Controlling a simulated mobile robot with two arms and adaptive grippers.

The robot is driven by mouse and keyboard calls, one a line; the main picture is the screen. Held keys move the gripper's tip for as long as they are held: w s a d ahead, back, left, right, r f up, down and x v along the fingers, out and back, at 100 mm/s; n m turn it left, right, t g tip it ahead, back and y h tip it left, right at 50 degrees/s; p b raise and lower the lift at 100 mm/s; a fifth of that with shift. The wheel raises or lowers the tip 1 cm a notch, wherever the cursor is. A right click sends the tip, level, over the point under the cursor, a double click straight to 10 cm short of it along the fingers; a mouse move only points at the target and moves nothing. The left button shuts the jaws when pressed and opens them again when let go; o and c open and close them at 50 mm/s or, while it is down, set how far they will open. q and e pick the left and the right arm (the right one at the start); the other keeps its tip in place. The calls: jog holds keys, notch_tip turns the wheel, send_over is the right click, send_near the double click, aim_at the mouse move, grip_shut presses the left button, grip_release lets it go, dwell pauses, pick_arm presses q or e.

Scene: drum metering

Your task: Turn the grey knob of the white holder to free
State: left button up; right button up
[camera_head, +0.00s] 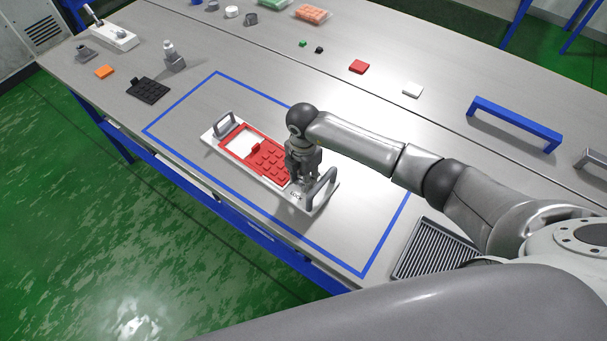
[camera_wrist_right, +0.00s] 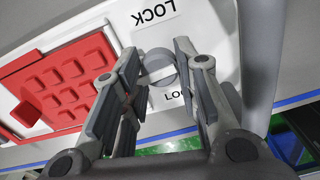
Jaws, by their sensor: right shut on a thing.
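The white holder (camera_head: 214,141) lies inside the blue-taped rectangle on the table, with grey handles at both ends and a red insert of raised pads (camera_head: 268,160). My right gripper (camera_head: 304,181) points down over the holder's near right end and is shut on the grey knob. In the right wrist view the round grey knob (camera_wrist_right: 158,60) shows between the fingertips (camera_wrist_right: 155,72), with a pale bar across it. "LOCK" is printed beside it, and a second label is partly covered by a finger. The knob's exact setting is hard to read. My left gripper is not in view.
A grey handle (camera_head: 321,188) of the holder stands close beside my right gripper. A grey ribbed tray (camera_head: 432,250) lies to the right under my arm. A blue handle (camera_head: 515,124), a red piece (camera_head: 359,66) and a black pad (camera_head: 148,90) lie farther off.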

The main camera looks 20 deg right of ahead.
jog(key=shift+m, duration=0.6)
jog(key=o, duration=1)
notch_tip(320, 180, up, 12)
jog(key=shift+r, duration=0.1)
dwell(0.5)
